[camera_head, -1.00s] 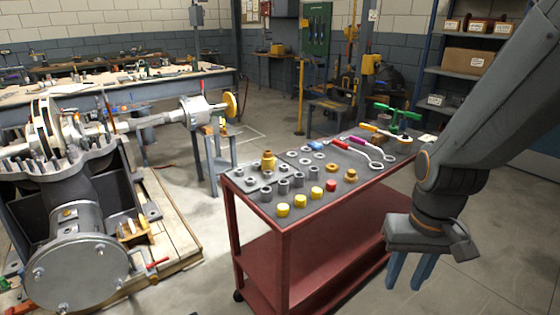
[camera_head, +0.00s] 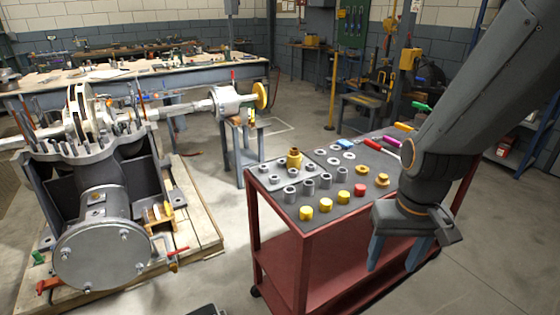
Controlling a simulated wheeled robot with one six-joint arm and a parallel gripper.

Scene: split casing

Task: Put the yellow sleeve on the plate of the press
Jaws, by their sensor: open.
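Several small yellow cylinders (camera_head: 326,205) stand in a row along the front of the cart top. A taller brass-yellow stepped piece (camera_head: 294,158) stands behind them among grey parts. I cannot tell which of these is the yellow sleeve. My gripper (camera_head: 397,254) hangs fingers down in front of the cart's right part, in the picture just right of and below the row. Its two blue fingers are apart with nothing seen between them. I cannot make out the press or its plate with certainty.
The red cart (camera_head: 305,262) has a grey top with grey sleeves, rings, a red cap (camera_head: 360,190) and coloured-handled tools, partly hidden by my arm. A large split casing (camera_head: 95,180) stands on a wooden pallet (camera_head: 205,225) at left. Floor shows between them.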

